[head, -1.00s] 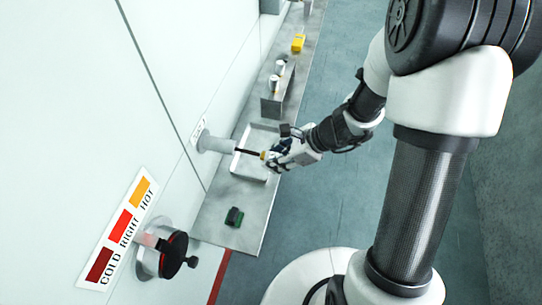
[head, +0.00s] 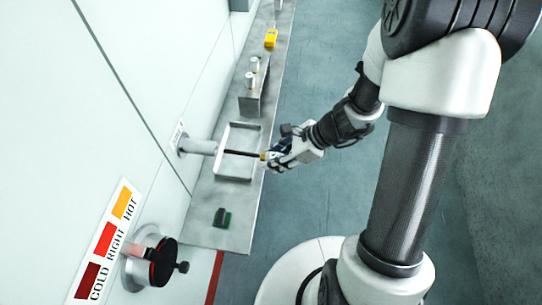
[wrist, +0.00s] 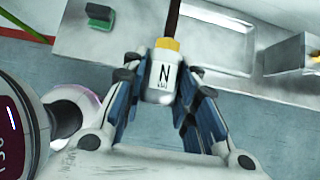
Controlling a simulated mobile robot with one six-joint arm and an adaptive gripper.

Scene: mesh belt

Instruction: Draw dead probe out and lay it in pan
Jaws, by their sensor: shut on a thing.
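The probe has a dark rod (head: 241,153), a yellow collar and a white head marked N (wrist: 161,80). My gripper (head: 273,156) is shut on the head, which also shows between my fingers (wrist: 160,92) in the wrist view. The rod points left to the mouth of a white port tube (head: 201,147) on the wall. Its far end meets the tube mouth; I cannot tell how much is inside. The pan (head: 254,127) is a shallow grey tray on the shelf below the rod. It looks empty and shows in the wrist view (wrist: 205,42).
A green and black block (head: 222,217) lies on the near shelf (head: 205,232). A raised stand (head: 251,103) with two white cylinders and a yellow object (head: 271,38) are farther along.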

